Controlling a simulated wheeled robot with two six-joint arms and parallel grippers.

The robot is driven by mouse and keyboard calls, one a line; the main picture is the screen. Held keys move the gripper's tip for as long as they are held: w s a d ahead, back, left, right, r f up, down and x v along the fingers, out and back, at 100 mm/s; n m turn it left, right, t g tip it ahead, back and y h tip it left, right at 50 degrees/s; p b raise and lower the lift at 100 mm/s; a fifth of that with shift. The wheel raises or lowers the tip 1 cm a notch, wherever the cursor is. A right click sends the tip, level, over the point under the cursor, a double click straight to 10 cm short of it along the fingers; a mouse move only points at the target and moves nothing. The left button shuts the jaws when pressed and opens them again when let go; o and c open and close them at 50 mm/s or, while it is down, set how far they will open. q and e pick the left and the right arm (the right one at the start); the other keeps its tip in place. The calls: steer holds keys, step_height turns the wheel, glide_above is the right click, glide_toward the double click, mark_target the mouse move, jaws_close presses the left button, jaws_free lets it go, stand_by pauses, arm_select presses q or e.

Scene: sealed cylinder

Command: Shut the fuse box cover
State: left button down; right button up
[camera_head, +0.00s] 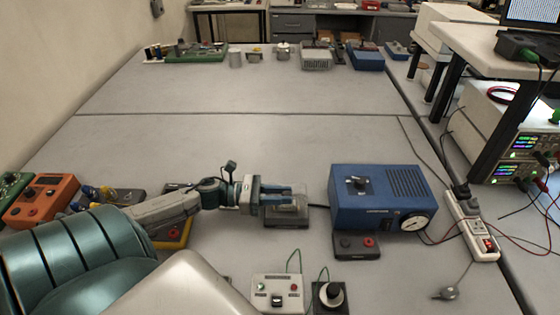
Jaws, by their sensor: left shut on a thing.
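A small grey box (287,216), which looks like the fuse box, stands on the bench left of the blue unit. My left arm reaches in from the left, and my left gripper (298,190) lies across the top of this box. Its fingers are closed on the box's upper part, which seems to be the cover. The fingers hide much of the top, so I cannot tell the cover's exact angle. My right gripper is not in view.
A blue unit (382,199) with a dial gauge stands close on the right. A small dark switch box (356,245) sits in front of it. A white control box (277,293) and a black knob box (330,297) stand nearer me.

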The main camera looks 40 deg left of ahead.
arm_select(q)
steer(key=shift+s+d+f, duration=0.35)
steer(key=shift+s+f, duration=0.1)
steer(key=shift+f, duration=0.2)
steer(key=c, duration=1.2)
jaws_free()
steer(key=shift+r, duration=0.1)
